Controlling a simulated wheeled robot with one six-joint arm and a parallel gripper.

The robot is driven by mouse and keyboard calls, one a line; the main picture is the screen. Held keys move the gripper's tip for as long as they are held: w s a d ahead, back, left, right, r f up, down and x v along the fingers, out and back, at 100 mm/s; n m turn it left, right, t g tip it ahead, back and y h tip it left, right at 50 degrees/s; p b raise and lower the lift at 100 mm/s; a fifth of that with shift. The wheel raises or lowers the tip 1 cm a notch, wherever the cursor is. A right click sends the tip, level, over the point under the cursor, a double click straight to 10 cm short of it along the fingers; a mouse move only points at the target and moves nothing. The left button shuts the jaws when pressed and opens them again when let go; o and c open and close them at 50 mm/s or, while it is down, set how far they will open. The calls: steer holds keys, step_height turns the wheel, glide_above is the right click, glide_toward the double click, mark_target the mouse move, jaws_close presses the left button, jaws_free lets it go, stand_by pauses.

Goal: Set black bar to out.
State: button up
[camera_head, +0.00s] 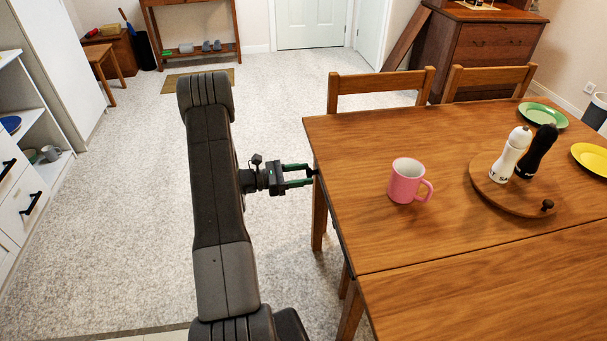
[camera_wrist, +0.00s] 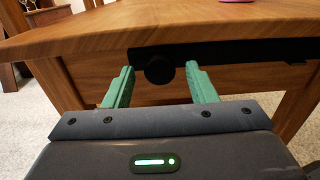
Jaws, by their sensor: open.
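The black bar (camera_wrist: 245,51) runs along the underside of the wooden tabletop's edge in the wrist view. A round black knob (camera_wrist: 159,70) sits near its left end. My gripper (camera_wrist: 160,74) is open, with one green finger on each side of the knob. I see a gap between the knob and each finger, and nothing is gripped. In the head view my gripper (camera_head: 311,174) is at the left edge of the dining table (camera_head: 450,240), level with or just below the top. The bar is mostly hidden there under the table edge.
A pink mug (camera_head: 407,182) stands on the table near that edge. A round wooden board (camera_head: 535,200) holds white and black shakers. Chairs (camera_head: 380,82) stand behind the table. A table leg (camera_wrist: 55,82) is left of my gripper. The carpet (camera_head: 120,200) to the left is clear.

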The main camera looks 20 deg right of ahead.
mark_target(335, 226)
steer(key=shift+s+d, duration=0.1)
steer(key=shift+d, duration=0.25)
steer(key=shift+c, duration=0.3)
jaws_close()
steer(key=s+a+b, duration=0.1)
steer(key=s, duration=0.5)
steer(key=s+a+b, duration=0.1)
steer(key=s+a, duration=0.1)
steer(key=s, duration=0.5)
steer(key=s+a+b, duration=0.1)
steer(key=s+b, duration=0.1)
steer(key=s, duration=0.5)
steer(key=shift+a+f, duration=0.1)
steer(key=shift+a, duration=0.25)
steer(key=shift+o, duration=0.3)
jaws_free()
steer(key=shift+a, duration=0.1)
